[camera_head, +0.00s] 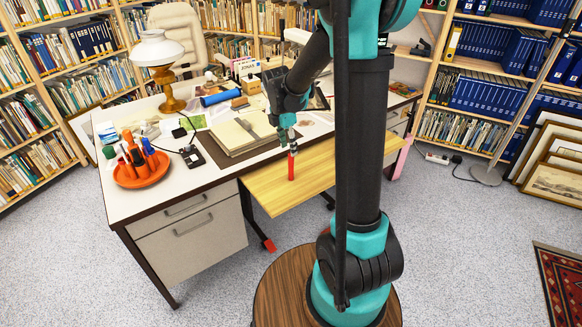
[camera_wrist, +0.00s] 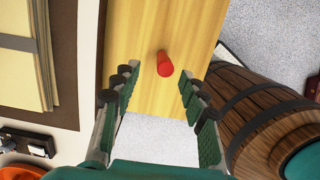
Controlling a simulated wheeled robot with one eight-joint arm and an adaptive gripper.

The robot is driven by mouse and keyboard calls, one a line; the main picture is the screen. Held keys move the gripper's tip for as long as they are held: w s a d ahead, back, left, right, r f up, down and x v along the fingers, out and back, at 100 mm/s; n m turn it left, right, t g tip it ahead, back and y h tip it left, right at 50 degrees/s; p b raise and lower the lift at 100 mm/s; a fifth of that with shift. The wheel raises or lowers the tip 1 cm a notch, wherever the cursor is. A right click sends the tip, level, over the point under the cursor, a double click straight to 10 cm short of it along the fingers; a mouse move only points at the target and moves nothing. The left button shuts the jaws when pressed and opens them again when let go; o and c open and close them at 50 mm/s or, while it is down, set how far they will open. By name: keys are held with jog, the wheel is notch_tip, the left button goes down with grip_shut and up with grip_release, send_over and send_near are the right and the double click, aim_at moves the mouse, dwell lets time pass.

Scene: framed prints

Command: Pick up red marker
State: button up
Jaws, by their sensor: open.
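The red marker (camera_head: 291,166) stands upright on the light wooden board (camera_head: 262,191) that juts from the front of the desk. In the wrist view the marker (camera_wrist: 165,65) is seen from above, just past the fingertips and between their lines, a little nearer the right finger. My gripper (camera_wrist: 158,82) is open with nothing between its fingers. In the head view my gripper (camera_head: 287,138) points down close above the marker. I cannot tell the exact gap.
The white desk (camera_head: 120,205) holds a stack of folders (camera_head: 232,136) left of the marker, an orange tray with pens (camera_head: 142,174), a lamp (camera_head: 160,52) and a blue roll (camera_head: 220,97). The board around the marker is otherwise clear. Framed prints (camera_head: 555,160) lean at the right.

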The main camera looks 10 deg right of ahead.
aim_at(291, 167)
jog(key=shift+s+d+f, duration=0.1)
jog(key=shift+d+f, duration=0.15)
jog(key=shift+f, duration=1.1)
jog(key=shift+s+d+f, duration=0.1)
jog(key=shift+d+f, duration=0.1)
jog(key=shift+f, duration=1.15)
grip_shut()
jog(key=shift+r, duration=0.1)
